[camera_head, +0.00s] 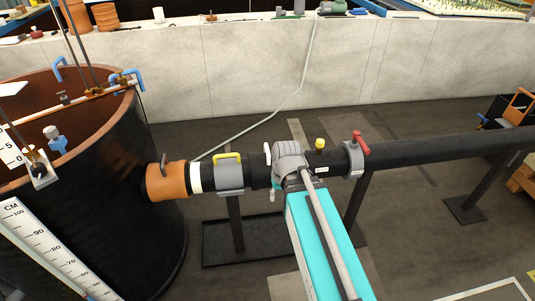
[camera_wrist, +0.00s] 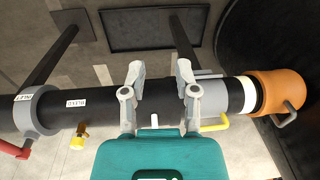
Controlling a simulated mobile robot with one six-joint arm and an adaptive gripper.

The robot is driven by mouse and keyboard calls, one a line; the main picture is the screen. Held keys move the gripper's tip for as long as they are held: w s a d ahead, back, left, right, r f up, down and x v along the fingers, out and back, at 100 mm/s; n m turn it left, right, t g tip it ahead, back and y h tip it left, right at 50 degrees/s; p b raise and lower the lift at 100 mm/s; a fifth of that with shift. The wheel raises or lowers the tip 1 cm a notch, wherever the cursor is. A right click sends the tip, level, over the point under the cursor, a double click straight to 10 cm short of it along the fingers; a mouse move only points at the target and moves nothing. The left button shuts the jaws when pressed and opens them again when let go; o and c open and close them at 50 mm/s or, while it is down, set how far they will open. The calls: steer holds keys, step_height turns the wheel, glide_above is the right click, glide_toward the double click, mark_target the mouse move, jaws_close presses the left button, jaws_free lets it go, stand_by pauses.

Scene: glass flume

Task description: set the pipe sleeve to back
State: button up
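A black pipe (camera_head: 435,148) runs across the view from the tank side to the right. A grey sleeve with a yellow handle (camera_head: 229,174) sits around it near the tank; the wrist view also shows this sleeve (camera_wrist: 211,97). A short white peg (camera_wrist: 154,120) stands out from the black stretch beside it. Which part the task calls the pipe sleeve is not marked. My gripper (camera_wrist: 160,78) is open. Its fingers reach over the pipe on either side of the peg. The right finger is at the sleeve's edge; contact cannot be told.
An orange collar (camera_head: 167,182) joins the pipe at the large black tank (camera_head: 165,245). A yellow-topped bleed fitting (camera_head: 320,145) and a grey collar with a red handle (camera_head: 355,160) lie right of my gripper. Supports and a dark floor tray (camera_head: 255,250) stand below.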

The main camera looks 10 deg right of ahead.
steer(key=w+f+m+t+y+b, duration=0.1)
steer(key=w+f+t+y+b, duration=0.1)
steer(key=w+f+y+b, duration=0.3)
steer(key=m+t+y+b, duration=0.6)
steer(key=t+b, duration=0.4)
steer(key=b, duration=0.6)
glide_toward(267, 148)
steer(key=s+d, duration=0.1)
steer(key=s+d+m+h, duration=0.1)
steer(key=shift+s+d+r, duration=0.25)
steer(key=shift+s, duration=0.15)
steer(key=shift+w+a, duration=0.1)
steer(key=b+x, duration=0.1)
steer(key=x, duration=1.2)
steer(key=shift+w+a+f+b, duration=0.15)
steer(key=shift+a+f+b, duration=0.05)
steer(key=shift+a+b, duration=0.1)
jaws_close()
